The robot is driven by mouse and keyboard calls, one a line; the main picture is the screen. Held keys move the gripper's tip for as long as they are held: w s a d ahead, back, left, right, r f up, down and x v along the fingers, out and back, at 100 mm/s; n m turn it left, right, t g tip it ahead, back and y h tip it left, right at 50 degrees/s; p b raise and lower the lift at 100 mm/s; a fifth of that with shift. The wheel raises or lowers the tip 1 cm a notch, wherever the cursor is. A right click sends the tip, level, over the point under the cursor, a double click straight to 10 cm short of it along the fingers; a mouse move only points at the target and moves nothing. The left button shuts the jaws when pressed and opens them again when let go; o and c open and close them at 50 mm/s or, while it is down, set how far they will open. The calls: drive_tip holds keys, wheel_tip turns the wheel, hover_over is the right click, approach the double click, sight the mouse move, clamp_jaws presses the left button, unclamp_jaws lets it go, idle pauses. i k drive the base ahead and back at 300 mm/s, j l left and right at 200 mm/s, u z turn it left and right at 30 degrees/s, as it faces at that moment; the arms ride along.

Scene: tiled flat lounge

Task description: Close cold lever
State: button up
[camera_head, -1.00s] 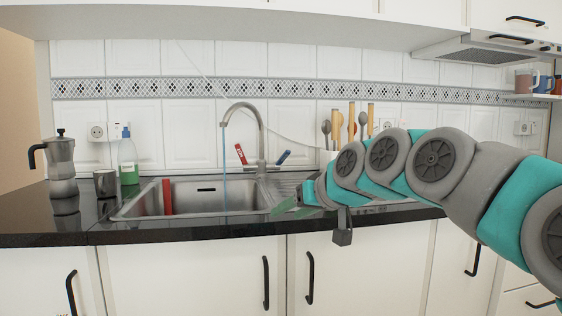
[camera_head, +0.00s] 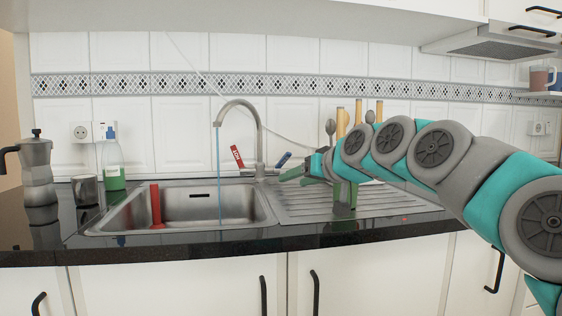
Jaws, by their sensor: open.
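The faucet (camera_head: 261,130) stands behind the sink, and a thin blue stream of water (camera_head: 219,175) runs from its spout into the basin. The blue cold lever (camera_head: 283,159) sticks out at the right of the faucet base, tilted up to the right. The red hot lever (camera_head: 237,156) sticks out at the left, tilted up to the left. My gripper (camera_head: 287,175) comes in from the right over the drainboard, just below the blue lever in the picture. Its jaws are open and seem empty. I cannot tell whether they touch the lever.
The sink basin (camera_head: 128,213) has a red upright object (camera_head: 156,205) at its left. A soap bottle (camera_head: 112,165), a metal cup (camera_head: 85,190) and a moka pot (camera_head: 36,170) stand to the left. Utensils (camera_head: 341,122) stand behind my arm.

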sight(276, 167)
drive_tip(key=i, duration=1.2)
